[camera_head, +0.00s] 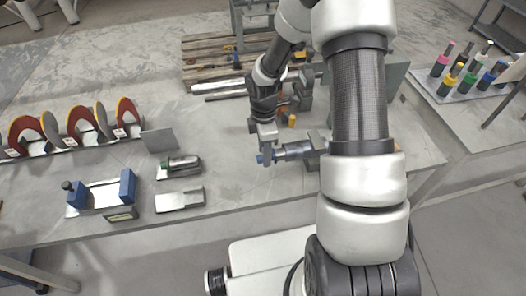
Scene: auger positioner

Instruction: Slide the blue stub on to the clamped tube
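The clamped tube (296,150) is a grey metal cylinder lying level, with its free end pointing left. Its right end goes into a grey clamp (319,140), partly hidden behind my arm. The blue stub (260,159) is a small blue piece at the tube's free end, roughly in line with it. My gripper (267,157) points down at the stub and appears shut on it. The fingers cover most of the stub, so I cannot tell whether it touches the tube or is around it.
To the left on the grey table (228,158) are a green-ended cylinder (180,163) on a holder, a metal block (180,199) and a blue-ended fixture (100,193). Red and yellow discs (82,127) stand in a rack farther left. Metal bars (220,88) lie behind my gripper.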

